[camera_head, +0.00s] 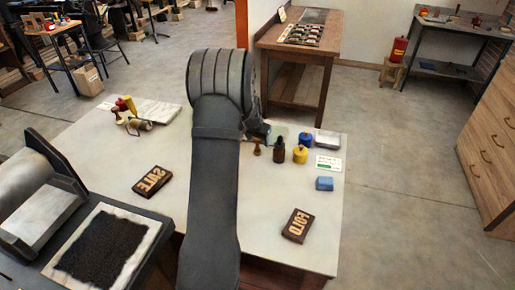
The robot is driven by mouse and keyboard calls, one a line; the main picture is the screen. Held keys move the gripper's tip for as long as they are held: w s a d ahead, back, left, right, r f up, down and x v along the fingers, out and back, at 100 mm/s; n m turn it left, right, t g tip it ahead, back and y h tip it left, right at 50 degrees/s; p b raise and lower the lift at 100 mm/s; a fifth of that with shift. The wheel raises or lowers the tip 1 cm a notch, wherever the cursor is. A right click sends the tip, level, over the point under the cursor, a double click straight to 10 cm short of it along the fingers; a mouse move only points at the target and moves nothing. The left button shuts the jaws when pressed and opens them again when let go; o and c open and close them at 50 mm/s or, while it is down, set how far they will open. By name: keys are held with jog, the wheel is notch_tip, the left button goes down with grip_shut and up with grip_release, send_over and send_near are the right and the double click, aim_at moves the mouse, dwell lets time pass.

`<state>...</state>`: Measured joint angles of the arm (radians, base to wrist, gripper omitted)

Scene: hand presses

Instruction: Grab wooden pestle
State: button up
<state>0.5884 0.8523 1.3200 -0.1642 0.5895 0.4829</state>
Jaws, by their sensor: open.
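A small turned brown wooden piece (257,147), which looks like the wooden pestle, stands upright on the pale table (215,262) just right of my arm. Another small brown wooden piece (118,118) lies among things at the table's left back; it is too small to tell what it is. My gripper (257,130) shows only in part behind my arm, close to the upright wooden piece and apparently behind it. It is open. My arm hides its fingers and the middle of the table; I cannot tell whether it touches anything.
A dark bottle (279,150), yellow-and-blue jars (300,152) and a blue block (324,184) crowd the right side. Wooden letter blocks "SALE" (152,181) and "FOLD" (298,225) lie in front. A press with a black inked bed (103,250) fills the lower left.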

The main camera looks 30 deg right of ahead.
jog(key=shift+x, duration=1)
jog(key=c, duration=1.1)
jog(key=shift+c, duration=0.2)
